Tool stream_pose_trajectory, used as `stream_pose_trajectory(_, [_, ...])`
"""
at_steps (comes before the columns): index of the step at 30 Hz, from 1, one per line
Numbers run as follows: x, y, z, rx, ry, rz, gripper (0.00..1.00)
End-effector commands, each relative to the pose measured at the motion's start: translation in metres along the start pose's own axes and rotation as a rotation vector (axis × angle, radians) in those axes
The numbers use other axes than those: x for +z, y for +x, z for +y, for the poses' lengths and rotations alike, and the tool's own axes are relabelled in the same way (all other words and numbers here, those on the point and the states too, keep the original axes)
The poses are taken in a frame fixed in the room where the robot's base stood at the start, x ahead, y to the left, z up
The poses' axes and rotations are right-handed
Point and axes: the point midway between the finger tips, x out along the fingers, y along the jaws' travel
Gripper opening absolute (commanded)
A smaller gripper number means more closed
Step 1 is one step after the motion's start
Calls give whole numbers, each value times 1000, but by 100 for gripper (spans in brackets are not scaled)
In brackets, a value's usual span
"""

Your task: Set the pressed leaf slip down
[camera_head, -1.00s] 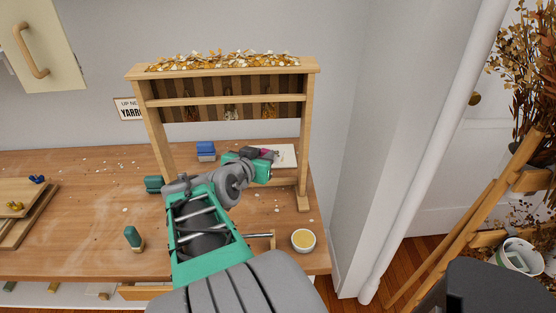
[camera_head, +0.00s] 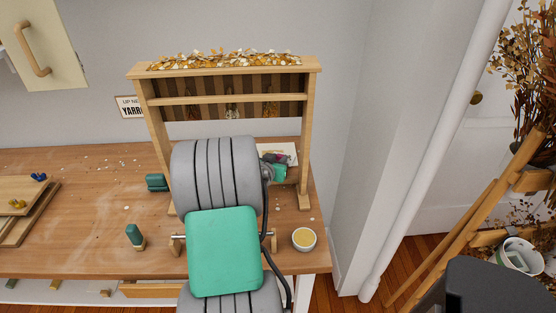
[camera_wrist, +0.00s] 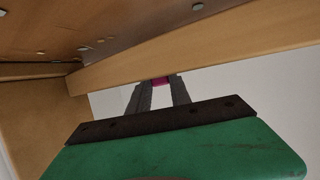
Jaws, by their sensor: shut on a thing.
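My gripper (camera_head: 274,161) is at the right side of the wooden rack, mostly hidden behind my own arm in the head view. In the wrist view my gripper (camera_wrist: 161,84) is shut, with its two fingers converging on a small magenta piece (camera_wrist: 161,81). I take this piece to be the pressed leaf slip; only a small part of it shows. A white sheet (camera_head: 287,148) lies behind the gripper in the head view. I cannot tell whether the slip touches the sheet or the bench.
The wooden rack (camera_head: 311,130) stands around the gripper, its right post close by. A bowl of yellow material (camera_head: 304,239) sits at the bench's front right. A green-topped bottle (camera_head: 135,237) and a dark green block (camera_head: 157,182) stand left. The left-middle bench (camera_head: 85,225) is mostly clear.

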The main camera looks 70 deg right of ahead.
Motion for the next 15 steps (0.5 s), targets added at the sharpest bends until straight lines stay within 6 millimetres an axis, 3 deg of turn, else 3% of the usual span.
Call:
stream_pose_trajectory(6, [3, 1, 0, 0, 0, 0, 0])
stream_pose_trajectory(7, [3, 1, 0, 0, 0, 0, 25])
stream_pose_trajectory(15, [2, 0, 0, 1, 0, -1, 46])
